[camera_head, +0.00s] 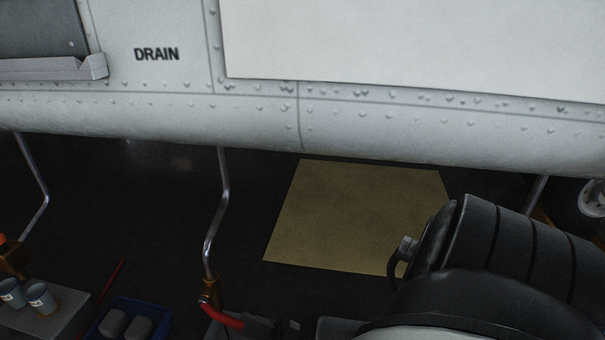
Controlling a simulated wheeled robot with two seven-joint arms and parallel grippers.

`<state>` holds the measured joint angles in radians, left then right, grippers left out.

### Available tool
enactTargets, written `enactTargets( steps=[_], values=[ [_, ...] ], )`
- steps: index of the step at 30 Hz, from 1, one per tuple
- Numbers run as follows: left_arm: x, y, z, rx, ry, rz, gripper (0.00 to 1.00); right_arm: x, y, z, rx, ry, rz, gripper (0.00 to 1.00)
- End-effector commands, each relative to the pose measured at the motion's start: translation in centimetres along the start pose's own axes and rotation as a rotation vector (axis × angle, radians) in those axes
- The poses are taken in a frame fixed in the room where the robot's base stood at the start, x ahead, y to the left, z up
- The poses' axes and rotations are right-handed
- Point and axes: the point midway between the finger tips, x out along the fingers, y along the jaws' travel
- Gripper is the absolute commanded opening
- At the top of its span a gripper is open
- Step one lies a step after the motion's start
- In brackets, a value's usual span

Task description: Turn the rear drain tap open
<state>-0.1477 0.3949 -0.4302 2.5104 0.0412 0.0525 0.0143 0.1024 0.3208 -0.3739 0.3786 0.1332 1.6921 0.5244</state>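A drain tap with a brass body (210,287) hangs at the lower end of a bent metal pipe (222,190) under the white hull. Its red lever (222,316) slants down to the right. My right gripper (248,325) is at the bottom edge, with dark fingers at the lever's outer end. The lever's tip is hidden there; I cannot tell whether the fingers grip it. A second brass tap (12,262) with an orange-red handle (3,240) hangs on another pipe (35,185) at the far left. Which tap is the rear one is not marked. My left gripper is out of view.
The riveted white hull (150,110), lettered DRAIN, spans the top. A grey block (52,325) with small cups (41,298) and a blue bin (110,315) holding grey objects stand lower left. A tan mat (345,215) lies on the dark floor. A wheel (593,198) is far right.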

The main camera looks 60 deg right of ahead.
Motion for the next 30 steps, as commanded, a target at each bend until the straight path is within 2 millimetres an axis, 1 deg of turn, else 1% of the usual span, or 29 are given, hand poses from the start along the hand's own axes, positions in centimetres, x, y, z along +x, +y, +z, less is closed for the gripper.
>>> enactTargets(
  steps=[1, 9, 12, 15, 21, 28, 29, 30],
  values=[
    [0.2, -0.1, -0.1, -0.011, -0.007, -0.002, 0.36, -1.3, -0.1, -0.8, 0.0, -0.005, 0.001, 0.4],
    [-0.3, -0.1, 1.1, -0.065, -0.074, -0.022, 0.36, -6.5, -0.7, -3.5, 0.0, -0.004, 0.001, 0.4],
    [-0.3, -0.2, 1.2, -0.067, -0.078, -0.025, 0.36, -8.1, -0.8, -4.4, 0.0, -0.003, 0.001, 0.4],
    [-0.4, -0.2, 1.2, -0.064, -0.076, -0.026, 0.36, -9.2, -1.0, -4.9, 0.0, -0.002, 0.0, 0.4],
    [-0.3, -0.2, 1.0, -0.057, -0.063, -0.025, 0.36, -10.1, -1.0, -5.5, -0.001, 0.0, -0.001, 0.4],
    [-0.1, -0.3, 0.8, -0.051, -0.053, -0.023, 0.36, -10.1, -1.0, -5.5, 0.0, 0.0, -0.001, 0.4],
    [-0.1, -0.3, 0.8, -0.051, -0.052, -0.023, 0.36, -10.1, -1.0, -5.5, 0.0, 0.0, -0.001, 0.32],
    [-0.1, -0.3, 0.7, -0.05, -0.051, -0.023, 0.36, -10.0, -1.0, -5.5, -0.001, 0.0, -0.001, 0.21]
  ],
)
